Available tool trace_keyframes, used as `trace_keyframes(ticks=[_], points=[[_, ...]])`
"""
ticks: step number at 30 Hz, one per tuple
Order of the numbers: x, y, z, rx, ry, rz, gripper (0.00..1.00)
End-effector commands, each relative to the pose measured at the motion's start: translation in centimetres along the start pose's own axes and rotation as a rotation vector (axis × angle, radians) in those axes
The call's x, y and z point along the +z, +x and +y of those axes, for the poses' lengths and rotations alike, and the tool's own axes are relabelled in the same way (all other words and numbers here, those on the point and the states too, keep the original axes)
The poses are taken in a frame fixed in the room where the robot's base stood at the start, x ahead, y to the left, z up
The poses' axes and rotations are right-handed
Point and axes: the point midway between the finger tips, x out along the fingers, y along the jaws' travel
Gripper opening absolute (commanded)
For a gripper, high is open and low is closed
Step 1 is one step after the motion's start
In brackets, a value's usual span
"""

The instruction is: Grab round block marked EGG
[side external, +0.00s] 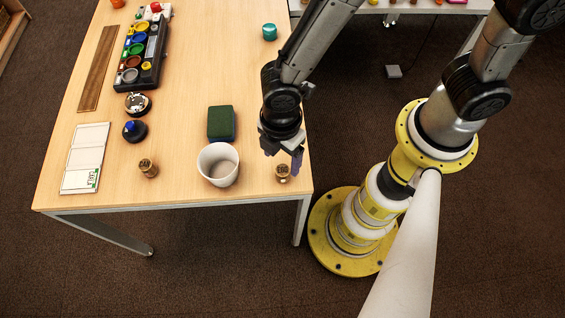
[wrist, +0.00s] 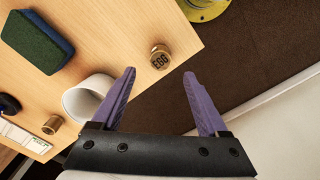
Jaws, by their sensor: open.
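The round block marked EGG (wrist: 160,57) is a small wooden cylinder with dark letters on top. In the wrist view it lies beyond the fingertips, between their lines. In the side external view the round block (side external: 282,173) stands near the table's right front corner, just below my gripper (side external: 283,152). In the wrist view my gripper (wrist: 158,72) is open, with two purple fingers spread apart and nothing between them. A second round wooden block (side external: 148,168) stands further left on the table; it also shows in the wrist view (wrist: 52,125), its marking unreadable.
A white cup (side external: 218,165) stands left of the EGG block, with a green sponge-like block (side external: 221,123) behind it. A white folding card (side external: 85,158), a dark round item with a blue knob (side external: 135,131) and a paint-pot tray (side external: 140,52) are further left. The table edge is close to the block.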

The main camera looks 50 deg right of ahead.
Motion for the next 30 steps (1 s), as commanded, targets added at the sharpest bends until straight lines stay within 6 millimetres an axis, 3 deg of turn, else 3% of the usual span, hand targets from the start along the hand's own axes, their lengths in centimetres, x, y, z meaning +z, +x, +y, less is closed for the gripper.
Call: trace_keyframes(ticks=[8,18,26,27,30], points=[[0.1,2.1,0.0,-0.001,0.001,-0.001,0.77],[0.3,6.4,-0.1,-0.001,0.001,-0.001,0.77],[0.3,6.7,0.0,0.001,0.001,0.001,0.77],[0.3,6.7,0.0,0.001,0.001,0.001,0.75],[0.3,6.7,0.0,0.001,0.001,0.001,0.57]])
